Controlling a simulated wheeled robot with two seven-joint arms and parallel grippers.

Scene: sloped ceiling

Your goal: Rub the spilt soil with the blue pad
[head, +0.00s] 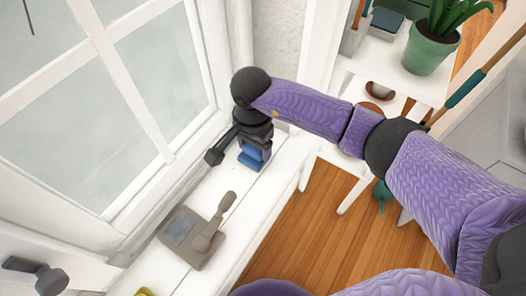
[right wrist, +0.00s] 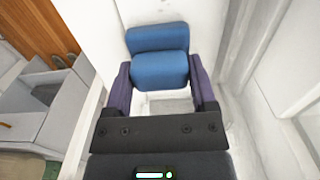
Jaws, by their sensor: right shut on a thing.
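The blue pad (head: 251,154) is in my right gripper (head: 254,143) above the white window sill, close to the window frame. In the right wrist view, the right gripper's two purple fingers (right wrist: 160,76) stand on either side of the blue pad (right wrist: 158,40), which has a thick upper and lower part. I cannot tell whether the pad touches the sill. No spilt soil can be made out in either view; the arm and gripper hide part of the sill. My left gripper is not in view.
Dark window handles (head: 219,152) stick out near the gripper and at lower left. A potted plant (head: 430,48) stands on a white shelf at upper right. Wooden floor (head: 310,225) lies below.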

